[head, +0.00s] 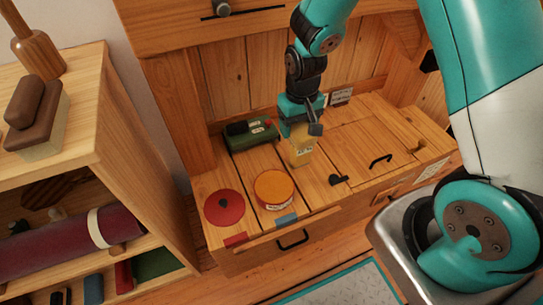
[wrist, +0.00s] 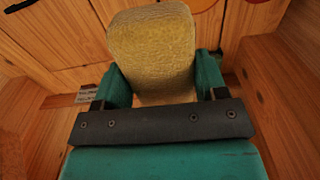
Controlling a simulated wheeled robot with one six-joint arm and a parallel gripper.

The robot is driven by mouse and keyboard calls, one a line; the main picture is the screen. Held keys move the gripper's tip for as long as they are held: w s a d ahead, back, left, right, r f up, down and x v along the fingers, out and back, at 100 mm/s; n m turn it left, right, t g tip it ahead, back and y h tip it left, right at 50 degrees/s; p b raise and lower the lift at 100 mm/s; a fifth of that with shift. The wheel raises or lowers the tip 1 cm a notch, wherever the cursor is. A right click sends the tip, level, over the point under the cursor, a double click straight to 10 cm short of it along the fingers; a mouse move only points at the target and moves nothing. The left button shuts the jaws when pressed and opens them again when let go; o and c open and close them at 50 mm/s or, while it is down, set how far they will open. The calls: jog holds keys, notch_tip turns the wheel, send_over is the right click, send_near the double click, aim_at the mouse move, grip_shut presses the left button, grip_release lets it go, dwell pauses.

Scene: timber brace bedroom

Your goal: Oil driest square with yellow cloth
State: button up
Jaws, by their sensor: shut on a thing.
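My gripper (head: 301,128) is shut on a yellow cloth (head: 301,153), a pale block-like pad with a label low on its side. It is upright at or just above the wooden bench top (head: 340,150); I cannot tell whether it touches. In the wrist view the cloth (wrist: 152,45) sits between the two teal fingers of my gripper (wrist: 160,78), its textured yellow face showing. I cannot tell which square is driest.
An orange-lidded tin (head: 273,188) and a red disc (head: 224,207) are on the bench's left part. A green box (head: 250,135) stands behind them. Black handles (head: 380,161) lie to the right. A wooden shelf (head: 90,110) with brushes stands at the left.

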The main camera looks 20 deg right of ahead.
jog(key=b, duration=0.3)
send_over(274, 186)
notch_tip(274, 186, down, 11)
jog(key=shift+m, duration=0.3)
notch_tip(274, 186, down, 6)
jog(key=b, duration=0.6)
jog(key=shift+r, duration=0.1)
jog(key=shift+f, duration=0.55)
dwell(1.1)
notch_tip(274, 186, up, 7)
jog(key=p, duration=0.6)
dwell(0.6)
